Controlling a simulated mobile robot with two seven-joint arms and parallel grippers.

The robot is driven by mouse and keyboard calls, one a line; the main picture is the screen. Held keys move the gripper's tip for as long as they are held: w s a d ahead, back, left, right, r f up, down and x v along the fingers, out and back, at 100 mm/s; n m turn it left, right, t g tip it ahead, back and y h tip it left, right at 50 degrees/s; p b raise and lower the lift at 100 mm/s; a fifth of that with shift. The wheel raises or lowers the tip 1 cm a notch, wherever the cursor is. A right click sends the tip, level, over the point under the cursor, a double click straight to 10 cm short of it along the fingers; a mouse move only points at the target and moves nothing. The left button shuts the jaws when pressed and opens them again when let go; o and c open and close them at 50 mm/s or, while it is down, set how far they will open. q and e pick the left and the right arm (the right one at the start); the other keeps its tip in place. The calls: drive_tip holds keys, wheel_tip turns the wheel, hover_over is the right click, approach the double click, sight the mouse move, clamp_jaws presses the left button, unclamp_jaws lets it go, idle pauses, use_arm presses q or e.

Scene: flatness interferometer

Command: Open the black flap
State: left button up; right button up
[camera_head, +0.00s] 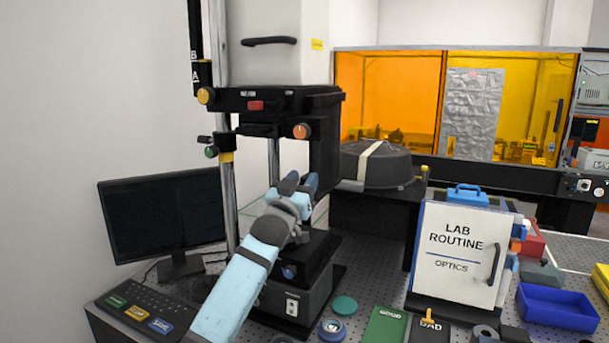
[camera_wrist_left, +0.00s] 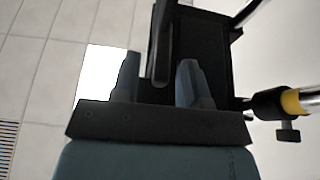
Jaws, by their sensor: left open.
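A black instrument head (camera_head: 270,105) on metal posts has a black panel (camera_head: 325,150) hanging down at its right side; this looks like the black flap. My left gripper (camera_head: 299,184) is just below and in front of that panel. In the left wrist view my left gripper (camera_wrist_left: 160,72) is open, and a dark upright bar (camera_wrist_left: 162,45) shows between its fingers. It looks like a handle, with a black panel (camera_wrist_left: 205,45) beside and behind it. I cannot tell whether the fingers touch the bar. My right gripper is in neither view.
A monitor (camera_head: 160,215) and keyboard (camera_head: 145,308) stand at the left. A dark round cover (camera_head: 378,165) sits to the right of the instrument. A white "LAB ROUTINE" board (camera_head: 455,255), green card (camera_head: 387,325) and blue bin (camera_head: 557,308) occupy the right of the bench.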

use_arm(q)
drive_tip(key=shift+w+d+r, duration=0.2)
drive_tip(key=shift+w, duration=0.35)
clamp_jaws()
